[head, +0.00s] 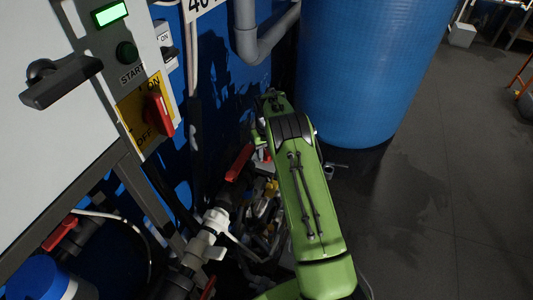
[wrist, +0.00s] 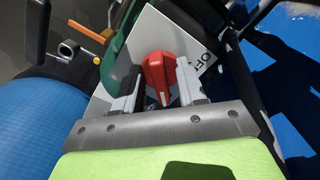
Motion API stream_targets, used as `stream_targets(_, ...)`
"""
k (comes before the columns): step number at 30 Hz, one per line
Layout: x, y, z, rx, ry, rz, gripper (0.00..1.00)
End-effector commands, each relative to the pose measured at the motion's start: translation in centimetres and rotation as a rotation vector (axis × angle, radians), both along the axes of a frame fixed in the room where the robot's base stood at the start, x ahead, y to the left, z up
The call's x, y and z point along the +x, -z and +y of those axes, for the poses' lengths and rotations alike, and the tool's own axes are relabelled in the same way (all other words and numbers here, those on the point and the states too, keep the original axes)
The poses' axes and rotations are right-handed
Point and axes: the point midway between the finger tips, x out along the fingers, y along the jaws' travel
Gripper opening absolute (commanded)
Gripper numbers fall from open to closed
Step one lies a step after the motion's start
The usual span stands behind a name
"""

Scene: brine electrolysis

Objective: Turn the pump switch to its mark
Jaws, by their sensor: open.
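A red rotary knob (wrist: 158,72) with a white line on its near end sits on a pale plate (wrist: 158,28) in the wrist view. The letters OFF are partly visible on the plate to the knob's right. My gripper (wrist: 160,76) is open, with one finger on each side of the knob; I cannot tell whether either touches it. In the head view my green arm hides the gripper and this knob. Another red-handled switch (head: 158,114) shows there on a yellow ON/OFF plate.
A panel (head: 40,40) with a black handle (head: 62,82) and a green START button (head: 126,52) stands at left. A blue tank (head: 365,60) stands behind my arm. Pipes and red-handled valves (head: 239,163) crowd the lower middle. Open floor (head: 450,200) lies at right.

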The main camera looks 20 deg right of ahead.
Motion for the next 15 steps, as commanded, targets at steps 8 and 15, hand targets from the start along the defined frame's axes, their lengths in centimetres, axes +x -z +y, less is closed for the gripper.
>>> stream_targets(8,0.0,-0.07,0.0,0.0,0.0,0.0,0.1)
stream_targets(15,0.0,-0.09,0.0,0.0,-0.002,0.0,0.0)
